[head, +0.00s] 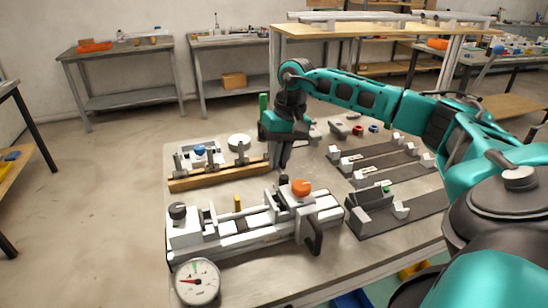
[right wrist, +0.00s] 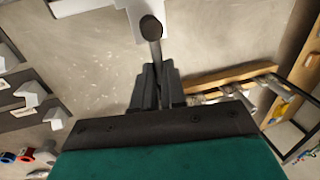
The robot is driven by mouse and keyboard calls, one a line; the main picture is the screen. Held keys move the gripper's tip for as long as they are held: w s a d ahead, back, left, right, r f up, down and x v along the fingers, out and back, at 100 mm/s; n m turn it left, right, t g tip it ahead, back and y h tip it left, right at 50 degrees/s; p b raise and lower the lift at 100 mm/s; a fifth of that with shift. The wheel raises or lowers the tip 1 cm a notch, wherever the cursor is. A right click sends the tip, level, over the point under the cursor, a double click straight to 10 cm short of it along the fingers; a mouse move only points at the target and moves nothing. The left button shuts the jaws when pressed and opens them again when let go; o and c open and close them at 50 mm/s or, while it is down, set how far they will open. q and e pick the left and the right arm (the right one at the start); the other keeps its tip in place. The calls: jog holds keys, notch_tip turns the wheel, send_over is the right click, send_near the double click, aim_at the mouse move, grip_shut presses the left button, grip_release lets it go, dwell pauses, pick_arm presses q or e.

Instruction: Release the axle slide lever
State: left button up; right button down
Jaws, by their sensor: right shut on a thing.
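The frame jig (head: 235,222) is a long white and grey fixture on the bench, with an orange knob (head: 301,187) on its right block. My right gripper (head: 283,166) reaches down from above, just behind and left of the orange knob. Its fingers also show in the right wrist view (right wrist: 157,75), closed together on a lever with a round dark knob (right wrist: 150,28). In the head view the fingers hide part of this lever, which I take for the axle slide lever. My left gripper is not in view.
A dial gauge (head: 197,282) stands at the bench's front left. A black handle (head: 313,232) hangs at the jig's right end. A wooden-based rack (head: 218,178) lies behind the jig. Dark rails with white blocks (head: 375,217) fill the right side.

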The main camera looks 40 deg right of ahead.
dwell(0.4)
jog(key=c, duration=1.2)
grip_release()
jog(key=r, duration=0.4)
jog(key=d+r, duration=0.1)
jog(key=r, duration=0.3)
jog(key=s+d+r, duration=0.1)
jog(key=r, duration=0.3)
jog(key=shift+d+r+p, duration=0.1)
jog(key=shift+r+p, duration=0.25)
jog(key=shift+p, duration=0.05)
